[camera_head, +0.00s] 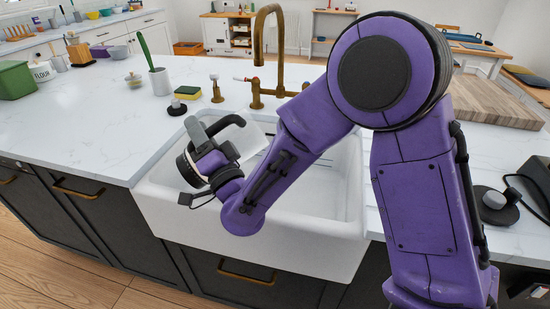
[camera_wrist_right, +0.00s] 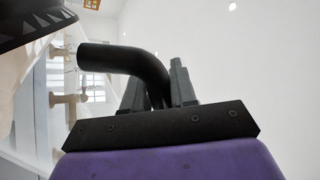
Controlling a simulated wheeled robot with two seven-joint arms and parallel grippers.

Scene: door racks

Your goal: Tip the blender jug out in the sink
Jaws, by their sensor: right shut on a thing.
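The white sink (camera_head: 310,235) is set into the front of the counter, with a brass tap (camera_head: 268,50) behind it. The blender jug (camera_head: 187,170) is over the left part of the sink, tipped on its side, with its dark ringed end toward the left. Its clear body is hard to make out against the white. My right gripper (camera_head: 210,135) is shut on the jug's black handle. In the right wrist view the curved handle (camera_wrist_right: 125,58) runs between the fingers, and a dark toothed rim fills the upper left corner. I cannot see any contents. My left gripper is not in view.
A yellow-green sponge (camera_head: 187,93), a black stopper-like item (camera_head: 177,107) and a grey cup with a green brush (camera_head: 160,82) stand behind and left of the sink. A wooden board (camera_head: 490,100) lies at right. The left front counter is clear.

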